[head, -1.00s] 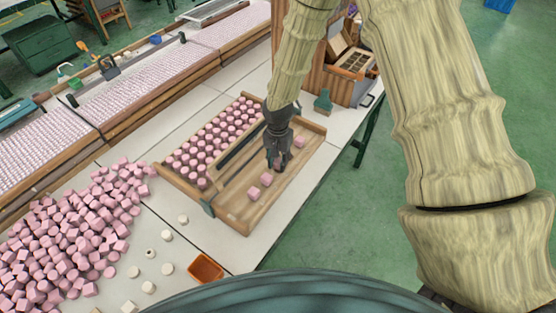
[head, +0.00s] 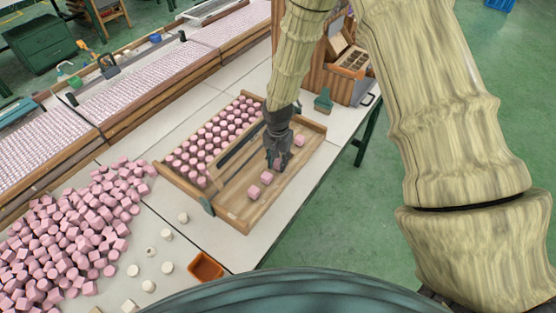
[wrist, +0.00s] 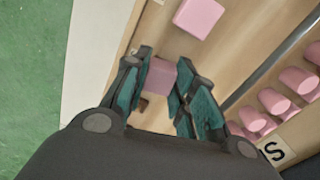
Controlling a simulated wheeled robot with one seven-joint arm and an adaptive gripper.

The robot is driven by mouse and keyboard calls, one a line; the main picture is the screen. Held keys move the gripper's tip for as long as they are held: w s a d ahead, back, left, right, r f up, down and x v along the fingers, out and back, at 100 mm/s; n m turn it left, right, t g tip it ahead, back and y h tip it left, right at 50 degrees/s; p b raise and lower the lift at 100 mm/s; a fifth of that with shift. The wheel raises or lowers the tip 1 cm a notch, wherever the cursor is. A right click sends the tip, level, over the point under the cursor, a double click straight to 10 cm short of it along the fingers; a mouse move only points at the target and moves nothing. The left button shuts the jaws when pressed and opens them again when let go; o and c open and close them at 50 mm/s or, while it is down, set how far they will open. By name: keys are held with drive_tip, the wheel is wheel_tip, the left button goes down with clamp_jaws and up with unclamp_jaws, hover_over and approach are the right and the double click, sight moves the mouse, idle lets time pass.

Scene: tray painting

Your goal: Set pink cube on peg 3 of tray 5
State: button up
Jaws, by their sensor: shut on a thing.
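My gripper (head: 277,165) is low over the bare wooden right part of the tray (head: 233,214). In the wrist view its teal-padded fingers (wrist: 166,90) are closed on the sides of a pink cube (wrist: 160,77). In the head view the fingers mostly hide this cube. Two pink cubes (head: 266,177) (head: 253,192) stand in line on the near side, and another pink cube (head: 300,140) stands on the far side. A label like a 5 (wrist: 275,151) shows on the tray in the wrist view. I cannot see a peg under the held cube.
Rows of pink pieces (head: 215,135) fill the tray's left part, beyond a dark bar (head: 240,150). A heap of pink cubes (head: 70,235) lies at left. Pale round pieces (head: 167,235) and an orange box (head: 206,266) are in front. A wooden cabinet (head: 345,60) stands behind.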

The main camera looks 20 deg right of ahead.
sight(278, 161)
drive_tip(key=o, duration=1.4)
drive_tip(key=shift+r+p, duration=2)
drive_tip(key=shift+r, duration=1)
wheel_tip(278, 161, up, 12)
